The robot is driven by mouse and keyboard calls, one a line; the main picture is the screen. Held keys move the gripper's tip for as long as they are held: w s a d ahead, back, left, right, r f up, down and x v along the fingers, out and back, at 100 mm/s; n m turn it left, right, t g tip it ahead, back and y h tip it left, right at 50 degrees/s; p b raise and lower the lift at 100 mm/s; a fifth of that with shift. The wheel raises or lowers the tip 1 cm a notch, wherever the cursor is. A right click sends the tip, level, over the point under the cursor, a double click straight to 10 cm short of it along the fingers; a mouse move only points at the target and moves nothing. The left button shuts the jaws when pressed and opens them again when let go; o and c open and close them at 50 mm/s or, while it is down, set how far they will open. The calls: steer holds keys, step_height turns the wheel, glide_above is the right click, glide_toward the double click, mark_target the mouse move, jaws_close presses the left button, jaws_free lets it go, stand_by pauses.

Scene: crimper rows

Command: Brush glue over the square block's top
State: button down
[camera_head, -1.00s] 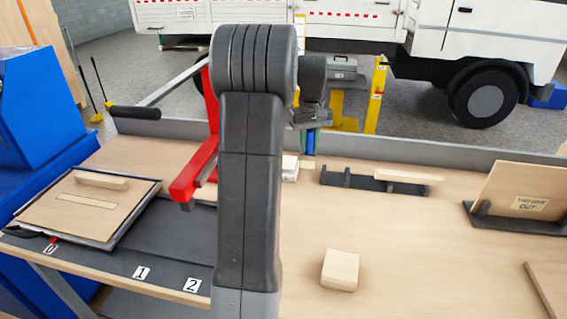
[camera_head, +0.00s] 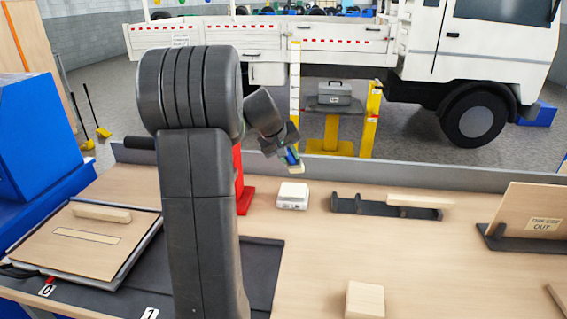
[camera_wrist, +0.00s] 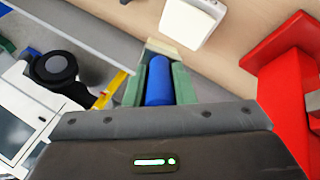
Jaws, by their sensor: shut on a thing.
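My gripper (camera_head: 291,158) hangs above the bench's back part, behind and above a white scale-like box (camera_head: 292,197). In the wrist view its green fingers (camera_wrist: 158,85) are shut on a blue-handled brush (camera_wrist: 159,82), whose cream tip (camera_wrist: 162,46) shows beyond the fingers. The brush (camera_head: 292,156) is tilted and small in the head view. A pale wooden square block (camera_head: 365,300) lies on the bench at the front, well apart from the brush. I cannot tell whether glue is on the bristles.
The white box carries a cream top piece and shows in the wrist view (camera_wrist: 190,22). A red stand (camera_head: 243,190) is beside my arm. A dark rack (camera_head: 375,207) with a wooden strip stands right. A panel (camera_head: 528,212) leans at far right. The bench between is clear.

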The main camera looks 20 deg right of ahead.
steer(key=shift+w+a, duration=0.4)
steer(key=shift+f+h, duration=0.1)
steer(key=shift+h, duration=0.2)
steer(key=shift+f+b, duration=2.3)
steer(key=shift+f, duration=0.5)
steer(key=shift+f+b, duration=1.15)
steer(key=shift+f, duration=0.05)
stand_by(0.8)
steer(key=shift+r+p, duration=2.7)
steer(key=shift+r, duration=0.9)
steer(key=shift+s+f, duration=0.15)
